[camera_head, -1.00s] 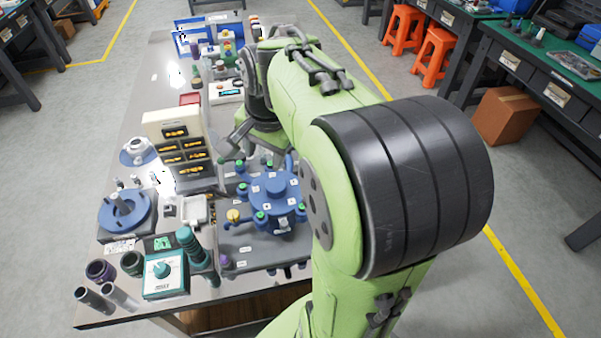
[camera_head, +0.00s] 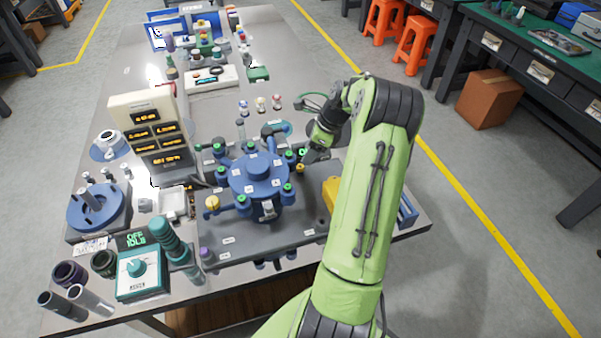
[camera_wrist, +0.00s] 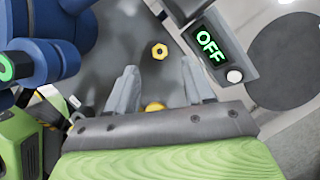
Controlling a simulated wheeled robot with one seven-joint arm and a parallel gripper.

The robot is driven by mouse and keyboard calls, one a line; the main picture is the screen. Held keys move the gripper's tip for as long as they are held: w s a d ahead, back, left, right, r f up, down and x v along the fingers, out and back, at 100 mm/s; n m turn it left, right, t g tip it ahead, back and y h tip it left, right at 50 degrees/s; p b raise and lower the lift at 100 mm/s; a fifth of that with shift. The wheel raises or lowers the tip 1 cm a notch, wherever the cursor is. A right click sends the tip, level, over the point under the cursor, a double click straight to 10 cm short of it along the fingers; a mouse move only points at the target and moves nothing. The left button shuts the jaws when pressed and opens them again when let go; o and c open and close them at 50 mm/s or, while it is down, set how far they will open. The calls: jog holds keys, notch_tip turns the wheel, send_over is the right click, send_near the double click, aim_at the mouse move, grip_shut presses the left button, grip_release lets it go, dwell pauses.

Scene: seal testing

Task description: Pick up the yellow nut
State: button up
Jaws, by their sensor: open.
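The yellow nut (camera_wrist: 159,51) is a small hexagonal ring with a hole, lying on the grey plate (camera_wrist: 103,52) in the wrist view. My gripper (camera_wrist: 160,84) is open, and the nut shows beyond the fingertips, roughly in line with the gap and apart from both fingers. A second yellow piece (camera_wrist: 154,107) shows low between the fingers, partly hidden by the gripper body. In the head view my gripper (camera_head: 313,156) is at the right side of the blue round fixture (camera_head: 258,172). A small yellow spot (camera_head: 300,168) shows beside it; I cannot tell whether it is the nut.
The blue fixture (camera_wrist: 45,45) with green-capped bolts stands close on the left in the wrist view. A dark box with a green OFF display (camera_wrist: 208,43) is close on the right. A yellow block (camera_head: 331,190) sits beside my arm. Free bench surface (camera_head: 290,60) lies at the back.

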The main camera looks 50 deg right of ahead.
aim_at(298, 168)
jog(key=b+x, duration=0.2)
jog(key=x, duration=0.4)
jog(key=shift+f, duration=0.2)
jog(key=shift+r, duration=0.15)
jog(key=shift+c, duration=0.6)
grip_shut()
